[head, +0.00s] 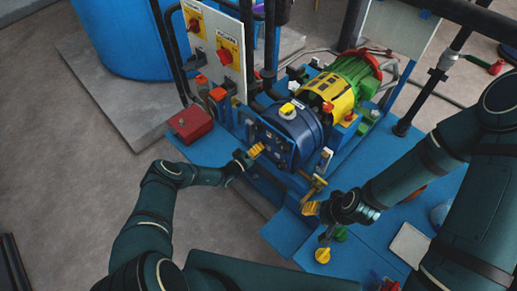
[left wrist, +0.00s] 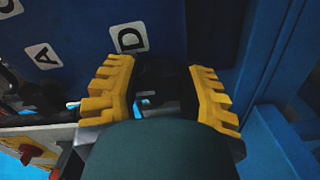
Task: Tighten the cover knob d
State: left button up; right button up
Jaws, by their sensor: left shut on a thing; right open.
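The blue pressure vessel (head: 295,128) lies on its side with its cover facing left in the head view. In the left wrist view a white label D (left wrist: 128,38) and a label A (left wrist: 43,55) show on the blue cover (left wrist: 85,25). A dark knob (left wrist: 160,82) below the D label sits between the yellow fingers of my left gripper (left wrist: 160,98), which is shut on it. In the head view my left gripper (head: 255,150) is at the cover's face and hides this knob. My right gripper (head: 312,208) is open, with yellow fingertips, above the blue base at right.
A red box (head: 190,123) stands left of the vessel. A panel (head: 215,45) with red switches is behind it. A green and yellow motor (head: 350,80) is at the vessel's far end.

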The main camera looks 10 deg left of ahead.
pick_arm(q)
jog(key=shift+r, duration=0.1)
jog(key=o, duration=1.2)
jog(key=v, duration=1.2)
